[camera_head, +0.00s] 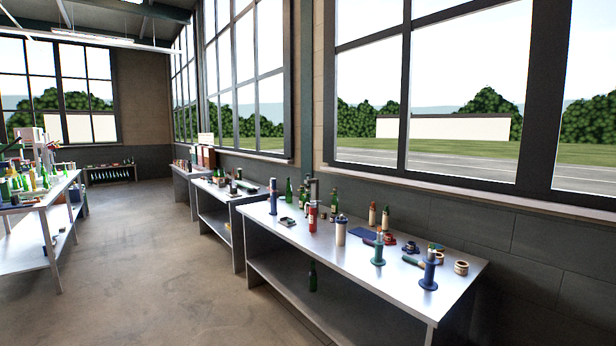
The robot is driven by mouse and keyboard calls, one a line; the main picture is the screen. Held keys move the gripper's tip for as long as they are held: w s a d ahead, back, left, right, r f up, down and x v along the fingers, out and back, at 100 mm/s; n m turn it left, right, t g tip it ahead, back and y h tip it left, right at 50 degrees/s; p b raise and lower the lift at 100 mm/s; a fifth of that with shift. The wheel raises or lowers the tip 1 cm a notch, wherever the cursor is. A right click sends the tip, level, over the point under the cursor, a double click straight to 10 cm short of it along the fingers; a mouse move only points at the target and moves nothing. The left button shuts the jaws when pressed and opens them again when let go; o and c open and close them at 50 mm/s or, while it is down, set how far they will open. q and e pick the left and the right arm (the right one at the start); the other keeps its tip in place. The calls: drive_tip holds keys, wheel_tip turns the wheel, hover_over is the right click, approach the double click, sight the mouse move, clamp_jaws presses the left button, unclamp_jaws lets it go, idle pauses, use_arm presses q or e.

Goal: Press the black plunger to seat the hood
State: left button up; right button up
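Neither of my grippers shows in the head view. I cannot make out a black plunger or a hood for certain; the objects are small at this distance. The nearest workbench (290,250) at the right holds several bottles and small tools. On it stand a red cylinder (312,219), a cream cylinder with a dark top (341,231) and blue stands with round bases, one (378,250) near the middle and one (429,272) near the right end. Green bottles (288,190) stand toward its back left.
Tape rolls (461,267) lie near the bench's right end. A green bottle (312,276) stands on the lower shelf. Another bench (222,200) stands beyond. A crowded table (52,190) is at the left. The concrete floor (165,270) between is clear.

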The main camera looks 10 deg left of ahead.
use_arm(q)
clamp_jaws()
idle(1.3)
